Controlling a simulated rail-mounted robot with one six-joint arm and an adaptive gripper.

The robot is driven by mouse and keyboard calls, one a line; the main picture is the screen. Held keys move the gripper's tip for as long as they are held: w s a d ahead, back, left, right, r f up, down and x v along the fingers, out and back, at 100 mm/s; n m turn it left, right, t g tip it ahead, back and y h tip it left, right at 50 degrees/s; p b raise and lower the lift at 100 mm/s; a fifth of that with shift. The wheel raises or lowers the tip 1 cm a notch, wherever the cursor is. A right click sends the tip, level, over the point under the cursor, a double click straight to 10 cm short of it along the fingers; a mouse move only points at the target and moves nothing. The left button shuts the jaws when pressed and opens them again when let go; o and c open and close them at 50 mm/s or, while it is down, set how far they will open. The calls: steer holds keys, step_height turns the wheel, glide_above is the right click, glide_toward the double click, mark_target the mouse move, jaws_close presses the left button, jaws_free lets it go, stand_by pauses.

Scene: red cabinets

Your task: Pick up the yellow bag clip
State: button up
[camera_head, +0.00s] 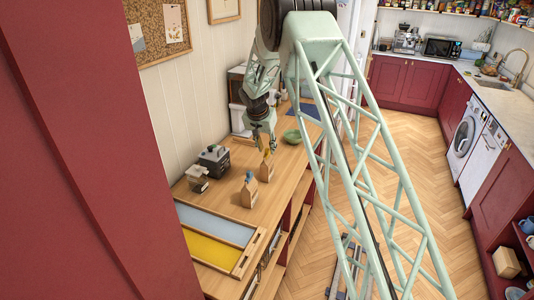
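The yellow bag clip (267,153) is small in the head view and sits at the top of a brown paper bag (265,172) on the wooden counter. My gripper (263,142) points down just above this bag. Its fingers look spread apart, with the clip at or just below their tips. I cannot tell whether they touch it. Part of the gripper hides the area around the clip.
A second brown bag with a blue clip (249,190) stands nearer. A dark boxy appliance (214,159) and a small grey-white device (197,179) stand left, by the wall. A green bowl (292,137) is behind right. A blue-and-yellow framed tray (263,237) lies in front.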

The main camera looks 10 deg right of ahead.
steer(key=shift+x, duration=1.2)
steer(key=shift+c, duration=0.6)
steer(key=c, duration=0.6)
